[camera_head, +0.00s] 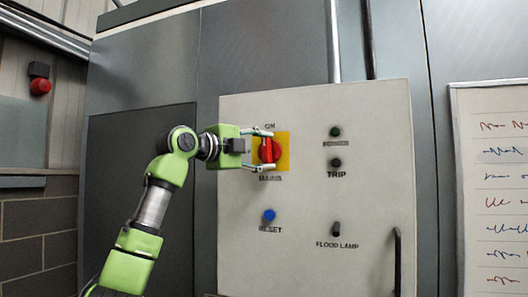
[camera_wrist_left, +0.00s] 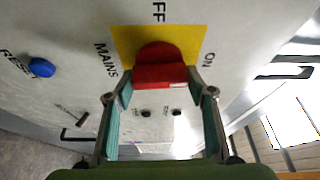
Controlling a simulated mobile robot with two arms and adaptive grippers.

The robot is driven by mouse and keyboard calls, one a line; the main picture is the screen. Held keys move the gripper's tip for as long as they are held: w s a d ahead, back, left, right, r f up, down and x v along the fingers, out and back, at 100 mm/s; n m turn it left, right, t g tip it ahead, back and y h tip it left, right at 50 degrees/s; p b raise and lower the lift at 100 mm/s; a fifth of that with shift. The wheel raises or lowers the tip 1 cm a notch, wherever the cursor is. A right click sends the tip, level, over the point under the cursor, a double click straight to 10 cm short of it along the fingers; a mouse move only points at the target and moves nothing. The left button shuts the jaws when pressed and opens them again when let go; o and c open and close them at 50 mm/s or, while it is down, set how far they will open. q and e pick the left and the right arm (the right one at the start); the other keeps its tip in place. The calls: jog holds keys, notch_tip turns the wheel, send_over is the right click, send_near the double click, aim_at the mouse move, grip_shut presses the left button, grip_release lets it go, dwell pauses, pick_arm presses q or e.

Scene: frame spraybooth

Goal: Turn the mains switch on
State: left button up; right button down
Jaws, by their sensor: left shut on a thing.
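The mains switch is a red rotary knob (camera_head: 267,151) on a yellow square plate (camera_head: 284,141) on the pale cabinet panel. ON is printed above it and MAINS below it. My left gripper (camera_head: 271,150) reaches in from the left, with one finger above the knob and one below. In the left wrist view the red knob (camera_wrist_left: 160,64) sits between the two fingers of my left gripper (camera_wrist_left: 160,90), which is shut on it. There ON is at the right and part of OFF at the top. Which label the knob points at is not clear. My right gripper is not in view.
A blue RESET button (camera_head: 269,215) lies below the switch. A TRIP lamp (camera_head: 336,162) and a FLOOD LAMP switch (camera_head: 336,229) are at its right. A black door handle (camera_head: 397,262) stands out at lower right. A whiteboard (camera_head: 500,185) hangs further right.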

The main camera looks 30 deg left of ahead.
pick_arm(q)
jog(key=shift+m, duration=0.5)
jog(key=o, duration=1.1)
jog(key=s, duration=0.4)
jog(key=s+a, duration=0.1)
jog(key=s, duration=0.6)
jog(key=shift+s+a, duration=0.4)
